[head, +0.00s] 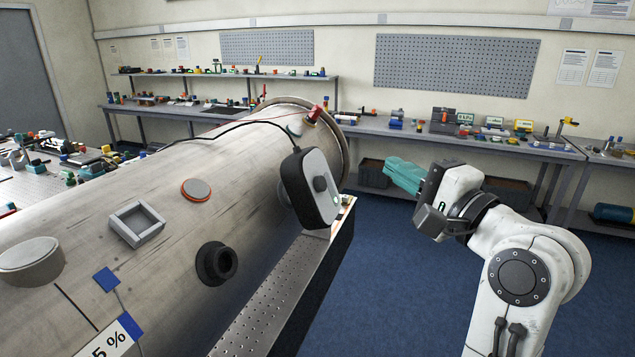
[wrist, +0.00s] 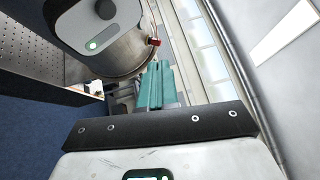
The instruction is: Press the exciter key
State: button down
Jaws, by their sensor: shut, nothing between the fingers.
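A light grey box with a dark rim (head: 307,185) is mounted on the side of the large metal pipe (head: 150,235). A dark round key (head: 320,184) sticks out of its face, with a small green light below it. In the wrist view the box (wrist: 85,25) is at the upper left and its dark key (wrist: 105,9) is at the top edge, partly cut off. My gripper (head: 390,170), with teal fingers, is shut and empty. It is to the right of the box, apart from it, with the fingers pointing left. The fingers also show in the wrist view (wrist: 159,75).
A black cable runs from the box over the pipe. A red-topped fitting (head: 314,115) sits at the pipe's far end. A perforated metal bench (head: 275,300) lies under the pipe. Open blue floor (head: 385,270) lies between the bench and my arm. Cluttered workbenches line the back wall.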

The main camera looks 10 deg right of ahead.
aim_at(320, 184)
jog(key=w+a+f+b, duration=0.3)
jog(key=w+a+b, duration=0.1)
jog(key=a, duration=0.2)
jog(key=shift+w+a+f, duration=0.25)
jog(key=shift+w, duration=0.15)
jog(key=shift+w+a, duration=0.1)
jog(key=shift+a, duration=0.05)
dwell(2.1)
jog(key=shift+w+a+f, duration=0.15)
jog(key=shift+a, duration=0.05)
jog(key=shift+w+a+f, duration=0.15)
jog(key=shift+w+a, duration=0.05)
jog(key=shift+a, duration=0.1)
dwell(1.1)
jog(key=shift+d, duration=0.1)
jog(key=shift+s+d+r+p, duration=0.3)
jog(key=shift+s+d+p, duration=0.15)
jog(key=shift+d+p, duration=0.05)
